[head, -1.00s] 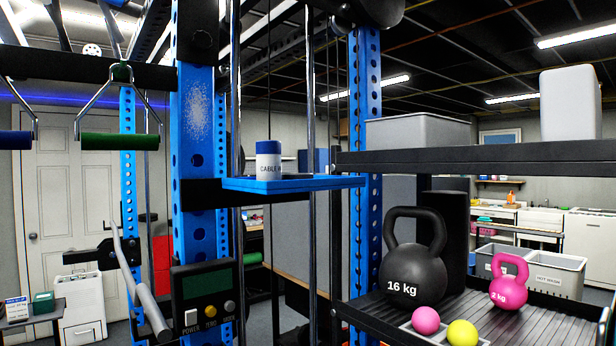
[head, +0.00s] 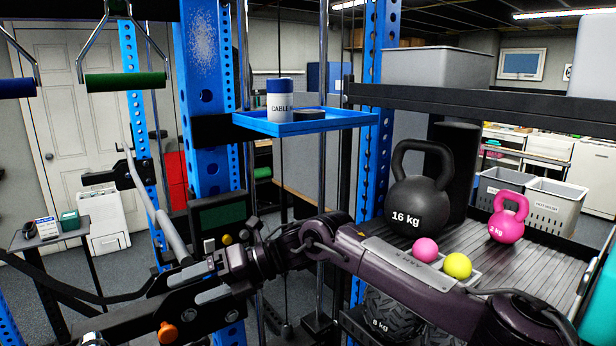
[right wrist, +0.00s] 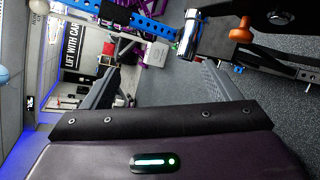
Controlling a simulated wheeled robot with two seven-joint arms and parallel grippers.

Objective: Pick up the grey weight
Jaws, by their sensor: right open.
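The nearest match to a grey weight is the dark grey-black kettlebell marked 16 kg (head: 418,196). It stands upright on the ribbed rack shelf, its handle up and free. My right arm crosses the lower front of the view from the right. My right gripper (head: 187,275) is open, seems empty, and is well left of the kettlebell and lower in the picture, in front of the blue rack. The right wrist view shows no kettlebell. My left gripper is not in view.
A pink 2 kg kettlebell (head: 508,217), a pink ball (head: 425,250) and a yellow ball (head: 458,265) share the ribbed shelf (head: 470,236). An upper shelf (head: 520,110) overhangs it. Blue uprights (head: 207,110) and a blue tray (head: 290,126) with a can stand left.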

